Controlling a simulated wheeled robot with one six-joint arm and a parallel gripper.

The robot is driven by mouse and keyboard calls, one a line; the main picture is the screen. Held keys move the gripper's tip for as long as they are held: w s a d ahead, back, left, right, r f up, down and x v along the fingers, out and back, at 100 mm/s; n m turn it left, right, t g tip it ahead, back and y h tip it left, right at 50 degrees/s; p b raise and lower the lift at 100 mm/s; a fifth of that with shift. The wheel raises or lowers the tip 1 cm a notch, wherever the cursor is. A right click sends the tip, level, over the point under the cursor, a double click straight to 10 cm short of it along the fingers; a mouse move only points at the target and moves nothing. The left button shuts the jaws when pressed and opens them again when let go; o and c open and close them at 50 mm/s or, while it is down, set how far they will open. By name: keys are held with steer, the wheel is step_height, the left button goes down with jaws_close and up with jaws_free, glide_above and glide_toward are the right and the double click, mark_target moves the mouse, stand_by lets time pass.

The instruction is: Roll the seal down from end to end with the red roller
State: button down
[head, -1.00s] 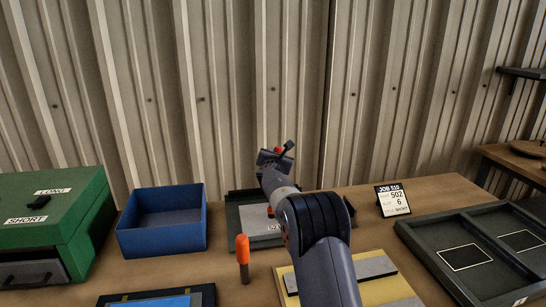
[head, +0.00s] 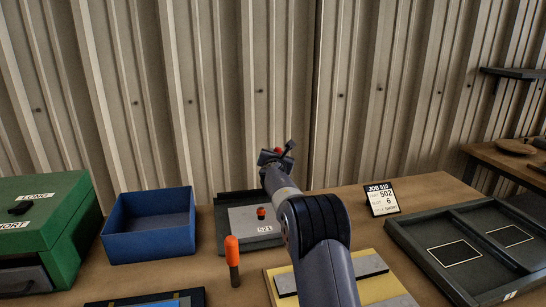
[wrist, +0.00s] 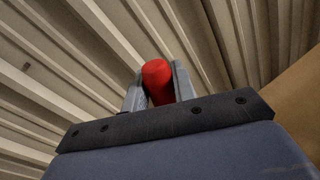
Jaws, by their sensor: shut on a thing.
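My gripper (head: 275,157) is raised in front of the corrugated wall, above the far edge of the bench. In the wrist view it is shut on the red roller (wrist: 158,80), whose rounded red end shows between the two fingers. Only a small red part of the roller (head: 279,150) shows in the head view. I cannot make out the seal for certain.
A blue open box (head: 150,236) and a green box (head: 38,245) stand left. An orange-handled tool (head: 232,255) stands upright near the front. A yellow board (head: 270,285) carries grey strips. A job card (head: 381,200) and a dark divided tray (head: 425,253) are right.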

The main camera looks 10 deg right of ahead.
steer(key=d+b, duration=0.1)
steer(key=d, duration=0.5)
steer(key=shift+d+f, duration=0.2)
steer(key=shift+d, duration=0.1)
stand_by(0.9)
stand_by(0.6)
step_height(320, 180, up, 7)
steer(key=p, duration=0.6)
steer(key=shift+p, duration=0.3)
steer(key=shift+r, duration=0.25)
